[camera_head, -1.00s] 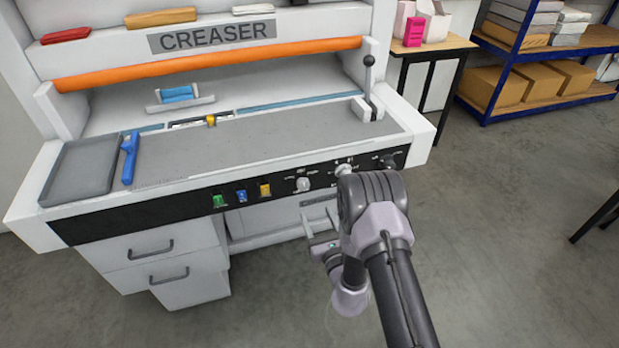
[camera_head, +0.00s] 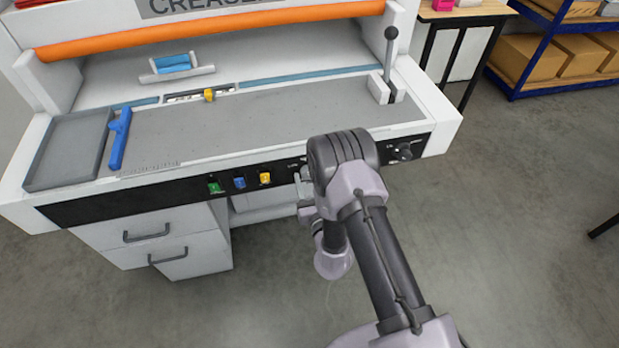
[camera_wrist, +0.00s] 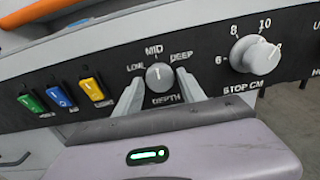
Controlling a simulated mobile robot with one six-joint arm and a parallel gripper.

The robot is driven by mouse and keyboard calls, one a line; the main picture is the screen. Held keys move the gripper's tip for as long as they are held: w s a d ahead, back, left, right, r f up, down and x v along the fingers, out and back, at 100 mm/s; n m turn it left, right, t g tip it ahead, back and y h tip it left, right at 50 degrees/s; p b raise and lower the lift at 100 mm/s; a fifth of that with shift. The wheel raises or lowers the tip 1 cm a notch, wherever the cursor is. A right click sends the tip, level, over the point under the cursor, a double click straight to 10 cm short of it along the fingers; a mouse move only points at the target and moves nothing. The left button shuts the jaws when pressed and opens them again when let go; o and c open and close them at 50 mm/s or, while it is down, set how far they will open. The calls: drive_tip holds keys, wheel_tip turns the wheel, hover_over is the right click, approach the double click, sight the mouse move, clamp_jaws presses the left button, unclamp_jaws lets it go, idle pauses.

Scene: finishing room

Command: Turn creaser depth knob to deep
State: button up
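The creaser's depth knob (camera_wrist: 160,75) is a small round grey knob on the black front panel in the wrist view. LOW is printed to its left, MID above and DEEP to its right. Its pale pointer mark appears to point up, toward MID. My gripper (camera_wrist: 160,86) is open, with one finger on each side of the knob's lower part. I cannot tell whether the fingers touch it. In the head view, the creaser (camera_head: 270,112) stands ahead, and my arm mostly hides the gripper and the depth knob.
The larger stop knob (camera_wrist: 254,55) sits right of the depth knob. Green, blue and yellow switches (camera_wrist: 61,96) are to its left. A lever (camera_head: 389,60) stands at the bed's right end. A blue tool (camera_head: 119,139) lies by the grey tray (camera_head: 68,150).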

clamp_jaws()
drive_tip(key=shift+m, duration=0.4)
drive_tip(key=m+p, duration=0.1)
drive_tip(key=m, duration=0.3)
drive_tip(key=shift+r+m, duration=0.1)
drive_tip(key=shift+m, duration=0.3)
drive_tip(key=m+p, duration=0.1)
drive_tip(key=m, duration=0.5)
drive_tip(key=shift+o, duration=2)
unclamp_jaws()
drive_tip(key=shift+w+a, duration=0.1)
